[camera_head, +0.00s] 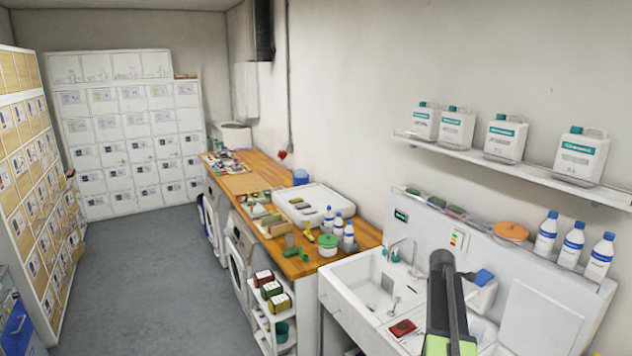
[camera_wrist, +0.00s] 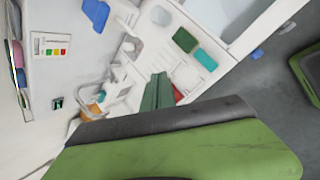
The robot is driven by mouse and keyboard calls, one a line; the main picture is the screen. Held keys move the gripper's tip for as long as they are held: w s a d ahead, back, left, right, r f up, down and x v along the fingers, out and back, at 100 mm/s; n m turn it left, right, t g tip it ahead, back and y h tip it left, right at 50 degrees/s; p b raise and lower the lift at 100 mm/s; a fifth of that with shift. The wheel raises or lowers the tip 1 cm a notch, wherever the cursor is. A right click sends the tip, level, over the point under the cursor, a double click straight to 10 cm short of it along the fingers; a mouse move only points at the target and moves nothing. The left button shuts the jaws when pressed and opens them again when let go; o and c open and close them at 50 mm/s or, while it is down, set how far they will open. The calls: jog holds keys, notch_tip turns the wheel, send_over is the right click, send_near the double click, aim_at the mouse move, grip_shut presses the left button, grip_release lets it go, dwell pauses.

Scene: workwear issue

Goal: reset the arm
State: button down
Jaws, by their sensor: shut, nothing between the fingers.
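My arm (camera_head: 441,300), dark grey with a bright green part, rises from the bottom edge of the head view in front of the sink unit. In the wrist view, my gripper (camera_wrist: 157,92) shows as two dark green fingers side by side, shut with nothing between them. The sink area lies behind it. A broad green and dark grey part of my arm fills the bottom of that view. The arm hides part of the sink unit in the head view.
The white sink (camera_head: 372,284) and its tap are close to my arm. A red item (camera_head: 403,328) lies on the sink's ledge. Bottles (camera_head: 572,246) and jugs (camera_head: 504,138) stand on shelves at right. The wooden counter (camera_head: 345,238) is crowded. The grey floor (camera_head: 150,285) is clear.

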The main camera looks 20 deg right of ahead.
jog(key=a+f+m+y, duration=0.3)
jog(key=a+m, duration=0.4)
jog(key=a, duration=2.4)
jog(key=s+a+m+g+y, duration=0.1)
jog(key=s+a+m, duration=0.3)
jog(key=a, duration=0.7)
jog(key=s+a+m+g+y, duration=0.1)
jog(key=s+a, duration=0.4)
jog(key=a, duration=0.5)
notch_tip(320, 180, down, 25)
jog(key=s+g+b, duration=0.1)
jog(key=s+b, duration=0.2)
jog(key=b, duration=2.1)
jog(key=shift+a+m, duration=0.3)
jog(key=shift+a, duration=0.15)
jog(key=shift+w+r, duration=0.1)
